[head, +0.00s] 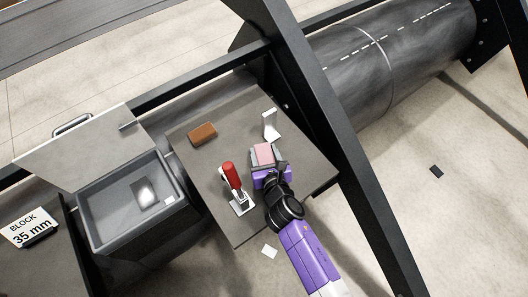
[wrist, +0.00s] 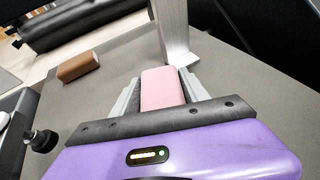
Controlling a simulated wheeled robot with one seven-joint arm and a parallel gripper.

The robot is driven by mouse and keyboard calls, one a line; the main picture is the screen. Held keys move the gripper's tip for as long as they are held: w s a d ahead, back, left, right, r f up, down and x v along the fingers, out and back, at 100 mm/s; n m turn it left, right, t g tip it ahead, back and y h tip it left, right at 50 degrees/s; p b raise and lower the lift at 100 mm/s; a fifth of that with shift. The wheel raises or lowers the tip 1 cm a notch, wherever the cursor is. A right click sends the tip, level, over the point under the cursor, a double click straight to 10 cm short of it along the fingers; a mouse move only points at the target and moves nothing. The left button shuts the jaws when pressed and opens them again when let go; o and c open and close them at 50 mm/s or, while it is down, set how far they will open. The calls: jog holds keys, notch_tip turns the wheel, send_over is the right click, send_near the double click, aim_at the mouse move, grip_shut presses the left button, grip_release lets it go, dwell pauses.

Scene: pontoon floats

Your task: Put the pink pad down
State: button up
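The pink pad (head: 264,153) is a small pale block over the grey table (head: 233,215), right of the table's middle. My purple gripper (head: 264,158) has its grey fingers along both sides of the pad and is shut on it. In the wrist view the pink pad (wrist: 162,88) lies between the two fingers, its far end reaching toward a white bracket (wrist: 174,35). I cannot tell whether the pad's underside touches the table; the gripper hides its near end.
A red-handled clamp (head: 231,176) stands close left of my gripper. The white bracket also shows in the head view (head: 271,126), just beyond the pad. A brown block (head: 202,133) lies at the far left of the table. An open grey bin (head: 106,217) stands left.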

jog(key=o, duration=0.3)
jog(key=shift+r, duration=0.1)
jog(key=shift+s+r, duration=0.15)
jog(key=shift+s, duration=0.05)
jog(key=p+v, duration=0.1)
jog(key=v, duration=1)
jog(key=shift+s+r+p, duration=0.25)
jog(key=shift+p, duration=0.1)
